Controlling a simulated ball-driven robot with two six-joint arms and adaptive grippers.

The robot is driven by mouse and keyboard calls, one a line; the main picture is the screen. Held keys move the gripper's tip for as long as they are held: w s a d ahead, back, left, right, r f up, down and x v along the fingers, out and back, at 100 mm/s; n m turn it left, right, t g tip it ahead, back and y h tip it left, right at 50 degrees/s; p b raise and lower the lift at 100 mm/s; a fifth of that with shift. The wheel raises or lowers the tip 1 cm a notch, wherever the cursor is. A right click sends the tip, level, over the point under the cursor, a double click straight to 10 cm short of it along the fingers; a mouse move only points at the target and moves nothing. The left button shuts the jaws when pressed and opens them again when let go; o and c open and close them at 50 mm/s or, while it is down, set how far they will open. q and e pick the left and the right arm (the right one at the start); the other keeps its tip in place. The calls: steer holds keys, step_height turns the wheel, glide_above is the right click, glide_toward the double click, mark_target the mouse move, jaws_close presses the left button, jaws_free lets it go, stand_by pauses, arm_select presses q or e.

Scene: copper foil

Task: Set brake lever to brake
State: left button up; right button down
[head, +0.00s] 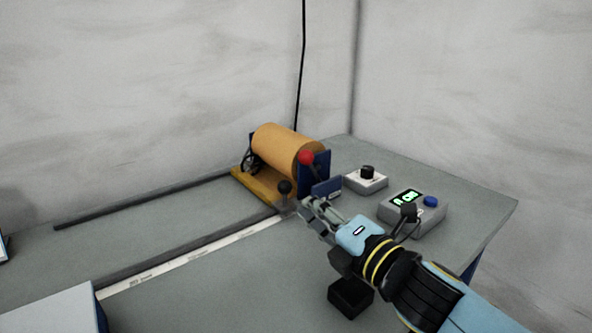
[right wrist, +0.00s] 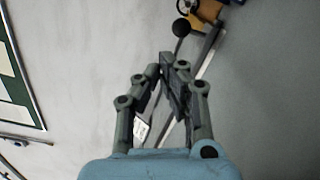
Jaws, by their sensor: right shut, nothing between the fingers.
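A lever with a red ball knob (head: 306,157) stands at the near end of a copper-coloured roll (head: 285,147). A shorter lever with a black ball knob (head: 285,187) stands upright in front of the roll's base. I cannot tell from the pictures which of the two is the brake lever. My right gripper (head: 308,207) is shut and empty, just right of the black-knobbed lever and in front of a small blue labelled block (head: 326,187). In the right wrist view, the closed fingertips (right wrist: 168,62) point toward the black knob (right wrist: 181,27), with a gap seen between. My left gripper is out of view.
The roll sits on a yellow base (head: 258,190). A white box with a black dial (head: 366,180) and a grey box with a green display and blue button (head: 412,211) stand on the grey table to the right. A pale measuring strip (head: 190,257) runs along the table.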

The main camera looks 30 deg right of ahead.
mark_target(313, 171)
steer(key=w+p, duration=0.1)
steer(key=w, duration=0.5)
steer(key=w+a+p, duration=0.1)
steer(key=w, duration=0.3)
steer(key=shift+r+p, duration=0.2)
steer(key=shift+p, duration=0.1)
arm_select(q)
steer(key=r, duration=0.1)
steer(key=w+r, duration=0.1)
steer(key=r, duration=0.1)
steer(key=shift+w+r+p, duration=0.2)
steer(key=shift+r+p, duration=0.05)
steer(key=shift+p, duration=0.05)
arm_select(e)
steer(key=d, duration=0.2)
steer(key=d+r, duration=0.1)
steer(key=shift+w+d, duration=0.35)
steer(key=shift+w, duration=0.05)
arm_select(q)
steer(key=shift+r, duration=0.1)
arm_select(e)
steer(key=shift+r, duration=0.1)
